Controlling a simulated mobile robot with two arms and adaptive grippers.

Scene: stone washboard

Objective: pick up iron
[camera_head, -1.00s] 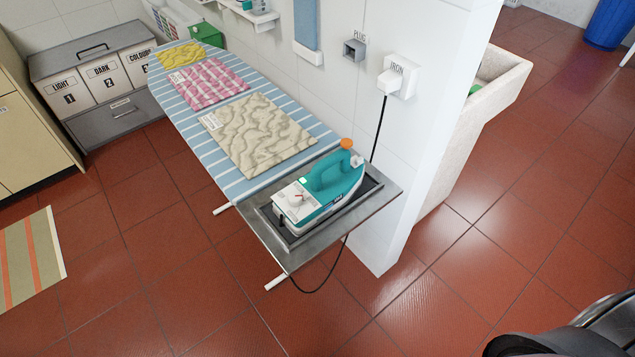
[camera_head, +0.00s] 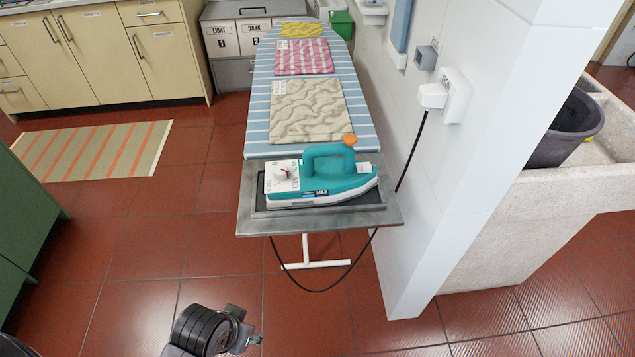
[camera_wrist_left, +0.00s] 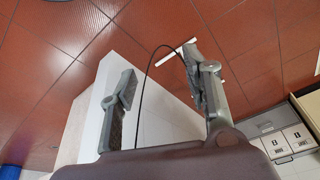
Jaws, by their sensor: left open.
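The teal and white iron (camera_head: 322,180) lies flat in the dark recessed rest at the near end of the ironing board (camera_head: 255,148). Its nose points right, and its handle is uppermost with an orange knob at the right. My left gripper (camera_head: 250,338) is low in the head view, in front of the board's near end and apart from the iron. In the left wrist view its two fingers (camera_wrist_left: 158,70) are spread with nothing between them. The iron does not show in that wrist view. My right gripper is out of view.
A black cord (camera_head: 345,280) hangs below the metal rest (camera_head: 245,210). A white plug (camera_head: 433,97) sits in the wall socket. The white wall end (camera_head: 430,225) stands close on the right. Folded cloths (camera_head: 305,110) lie on the board. The red floor in front is clear.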

